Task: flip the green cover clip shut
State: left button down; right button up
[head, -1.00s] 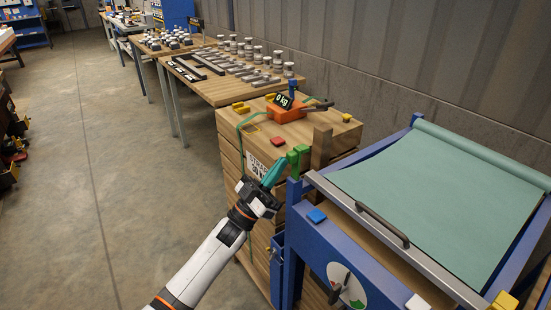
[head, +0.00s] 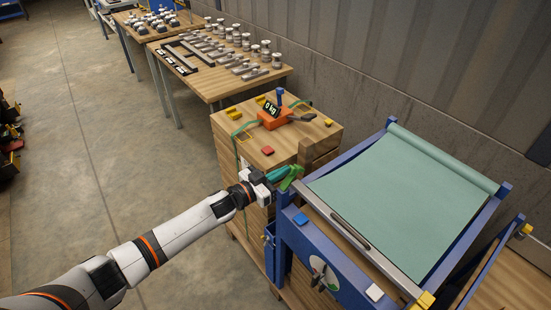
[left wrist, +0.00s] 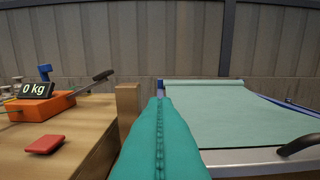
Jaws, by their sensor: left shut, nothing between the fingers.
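My right gripper is in no view.
The grey bar (head: 376,257) with a dark handle edges the green sheet (head: 400,190). A wooden post (head: 311,152) stands just behind the clip. On the wooden stack are an orange scale (head: 281,119) reading 0 kg and a red block (head: 267,150). Open floor lies left.

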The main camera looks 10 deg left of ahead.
aim_at(295, 167)
pick_arm(q)
jog(key=shift+w+d+f+b, duration=0.1)
jog(key=shift+w+d+b, duration=0.15)
jog(key=shift+b, duration=0.15)
jog(key=shift+w+d, duration=0.15)
jog(key=shift+w, duration=0.05)
jog(key=shift+w+d, duration=0.2)
jog(key=shift+w, duration=0.1)
jog(key=w+g+p, duration=0.1)
jog(key=p, duration=0.2)
jog(key=shift+d+r+y, duration=0.3)
jog(key=shift+r+y, duration=0.1)
jog(key=shift+w+d+f, duration=0.1)
jog(key=shift+d+f, duration=0.05)
jog(key=shift+f, duration=0.45)
jog(key=shift+w+d+f+b, duration=0.1)
jog(key=shift+d+f+b, duration=0.05)
jog(key=shift+b, duration=0.3)
jog(key=shift+w+d+f+b, duration=0.4)
jog(key=shift+w+d+b, duration=0.05)
jog(key=shift+w+b, duration=0.15)
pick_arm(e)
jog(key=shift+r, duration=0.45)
pick_arm(q)
jog(key=shift+w, duration=0.1)
jog(key=shift+r, duration=0.1)
